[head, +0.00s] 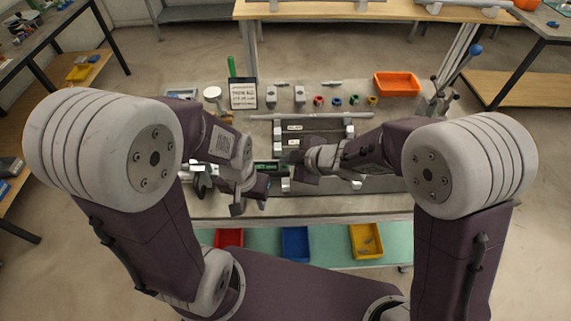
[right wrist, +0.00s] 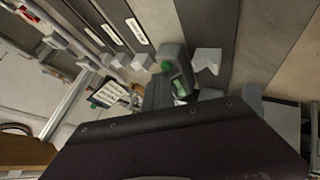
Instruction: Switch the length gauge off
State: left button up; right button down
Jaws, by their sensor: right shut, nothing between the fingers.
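The length gauge (head: 268,167) is a dark housing with a small green display, at the middle of the bench in the head view. In the right wrist view the gauge (right wrist: 176,72) shows a round green button on top and a lit green display beside it. My right gripper (head: 293,170) is shut and empty, close to the gauge's right end; I cannot tell whether it touches. My dark gripper body covers the lower part of the right wrist view. My left gripper (head: 250,205) is open and empty, at the bench's front edge, in front of and left of the gauge.
Pale jig blocks and dark labelled bars lie around the gauge. Behind stand a sign (head: 243,95), a green marker, several coloured rings and an orange bin (head: 397,83). Red, blue (head: 295,243) and yellow bins sit on the lower shelf.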

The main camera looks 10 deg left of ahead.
pick_arm(q)
jog(key=shift+f, duration=0.2)
pick_arm(e)
jog(key=shift+s+d+f, duration=0.15)
jog(key=shift+f, duration=0.25)
jog(key=shift+s+d+f, duration=0.1)
jog(key=shift+s+f, duration=0.05)
jog(key=shift+f, duration=0.2)
pick_arm(q)
jog(key=shift+r+p, duration=0.55)
jog(key=shift+r, duration=0.05)
pick_arm(e)
jog(key=shift+w+a+r, duration=0.1)
jog(key=shift+w+r, duration=0.05)
jog(key=shift+r, duration=0.4)
pick_arm(q)
jog(key=shift+w+a+r, duration=0.1)
jog(key=shift+w+a, duration=0.05)
pick_arm(e)
jog(key=shift+w+a+r, duration=0.1)
jog(key=shift+w+r, duration=0.05)
pick_arm(q)
jog(key=shift+r, duration=0.1)
pick_arm(e)
jog(key=shift+r, duration=0.15)
